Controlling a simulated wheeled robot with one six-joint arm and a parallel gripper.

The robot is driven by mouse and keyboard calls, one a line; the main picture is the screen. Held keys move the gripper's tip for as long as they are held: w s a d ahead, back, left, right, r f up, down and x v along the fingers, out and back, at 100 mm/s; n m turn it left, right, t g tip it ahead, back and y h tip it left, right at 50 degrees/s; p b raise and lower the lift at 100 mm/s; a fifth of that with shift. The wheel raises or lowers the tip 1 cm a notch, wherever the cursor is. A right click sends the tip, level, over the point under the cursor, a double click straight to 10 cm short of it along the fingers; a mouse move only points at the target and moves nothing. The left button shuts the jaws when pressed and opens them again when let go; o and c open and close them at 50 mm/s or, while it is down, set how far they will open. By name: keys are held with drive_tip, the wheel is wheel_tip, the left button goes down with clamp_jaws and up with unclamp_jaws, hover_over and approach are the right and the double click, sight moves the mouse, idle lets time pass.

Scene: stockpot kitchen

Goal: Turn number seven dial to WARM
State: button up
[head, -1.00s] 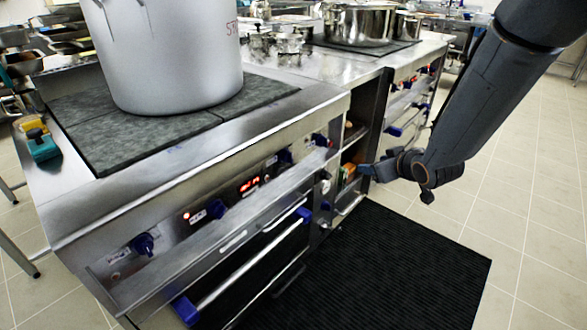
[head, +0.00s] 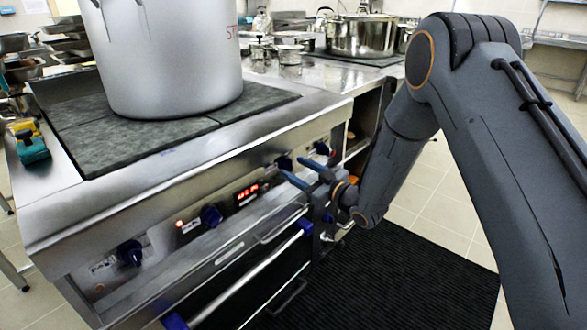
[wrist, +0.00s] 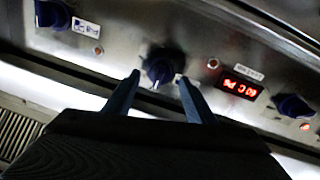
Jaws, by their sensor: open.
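The range's front panel carries several blue dials. My gripper (head: 294,168) is open, its two blue fingers pointing at a dial (head: 284,162) just right of the red display (head: 247,193). In the wrist view the panel appears upside down; that dial (wrist: 161,65) shows between my fingertips (wrist: 159,78), with a gap on both sides. I cannot tell whether the fingertips reach around it. A small label beside it is partly hidden and unreadable. Other dials (head: 322,148), (head: 211,216) and (head: 130,253) sit along the panel. I cannot read which is number seven or where WARM is.
A large grey stockpot (head: 170,60) stands on the dark cooktop (head: 130,150) above the panel. Below are a rail and oven door with a long handle (head: 250,285). A black ribbed mat (head: 390,285) covers the floor in front. Steel pots (head: 362,35) stand farther back.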

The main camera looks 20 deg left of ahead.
drive_tip(key=shift+x, duration=0.95)
drive_tip(key=shift+c, duration=0.4)
drive_tip(key=c, duration=1)
drive_tip(key=shift+o, duration=0.2)
drive_tip(key=shift+m, duration=0.3)
drive_tip(key=m+p, duration=0.1)
drive_tip(key=m, duration=0.3)
drive_tip(key=shift+w+d+r+m, duration=0.1)
drive_tip(key=shift+m, duration=0.2)
drive_tip(key=m+p, duration=0.1)
drive_tip(key=m, duration=0.4)
drive_tip(key=shift+w+p, duration=0.1)
drive_tip(key=shift+p, duration=0.2)
drive_tip(key=shift+m, duration=0.3)
